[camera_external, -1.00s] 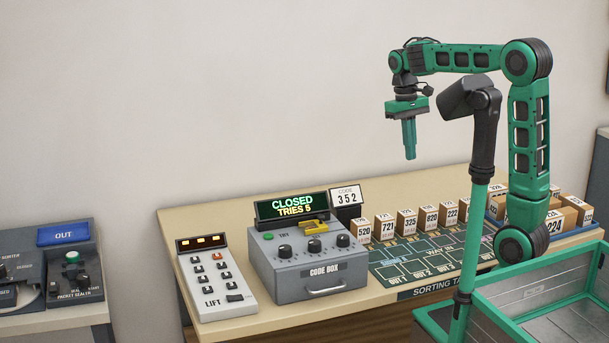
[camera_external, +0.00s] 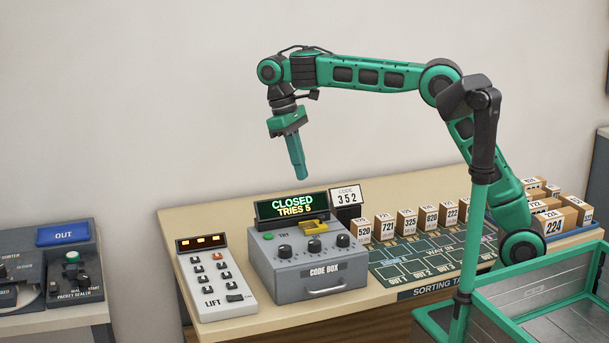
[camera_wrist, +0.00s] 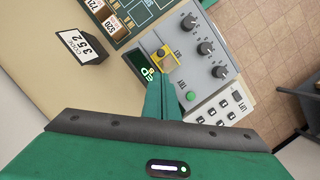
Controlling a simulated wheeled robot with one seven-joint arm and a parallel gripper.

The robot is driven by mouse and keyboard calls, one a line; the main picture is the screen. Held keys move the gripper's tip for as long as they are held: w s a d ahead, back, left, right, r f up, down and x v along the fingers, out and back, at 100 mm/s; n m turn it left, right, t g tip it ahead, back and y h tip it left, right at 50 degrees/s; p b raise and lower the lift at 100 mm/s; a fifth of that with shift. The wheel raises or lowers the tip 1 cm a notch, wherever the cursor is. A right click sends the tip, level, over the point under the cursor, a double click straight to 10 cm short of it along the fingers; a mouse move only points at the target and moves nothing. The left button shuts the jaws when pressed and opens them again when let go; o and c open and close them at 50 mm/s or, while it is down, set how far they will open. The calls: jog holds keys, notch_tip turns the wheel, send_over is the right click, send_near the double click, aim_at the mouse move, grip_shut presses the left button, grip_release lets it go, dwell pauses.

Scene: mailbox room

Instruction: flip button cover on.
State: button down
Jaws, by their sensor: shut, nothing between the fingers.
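The grey code box (camera_external: 308,275) stands on the table, with knobs, a front handle and a green button (camera_external: 268,236). A yellow button cover (camera_external: 314,228) sits on its top, near the display (camera_external: 292,206), which reads CLOSED, TRIES 5. I cannot tell the cover's exact position. It also shows in the wrist view (camera_wrist: 169,64), just past my fingertips. My gripper (camera_external: 299,174) is shut and empty, pointing down and slightly tilted, in the air above the display and cover, apart from both. In the wrist view its shut fingers (camera_wrist: 162,84) hide part of the display.
A white LIFT panel (camera_external: 215,283) stands left of the code box. A code card (camera_external: 346,197) reading 352 stands behind it. Several numbered parcels (camera_external: 408,222) line the sorting mat (camera_external: 425,262) to the right. The air above the table's left side is clear.

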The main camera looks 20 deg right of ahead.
send_near(329, 222)
jog(key=s+a+f, duration=0.2)
jog(key=a+f, duration=0.1)
jog(key=shift+a, duration=0.25)
dwell(0.3)
jog(key=shift+d, duration=0.1)
jog(key=d, duration=0.5)
jog(key=shift+d, duration=0.15)
dwell(0.3)
jog(key=v, duration=1)
jog(key=shift+w, duration=0.1)
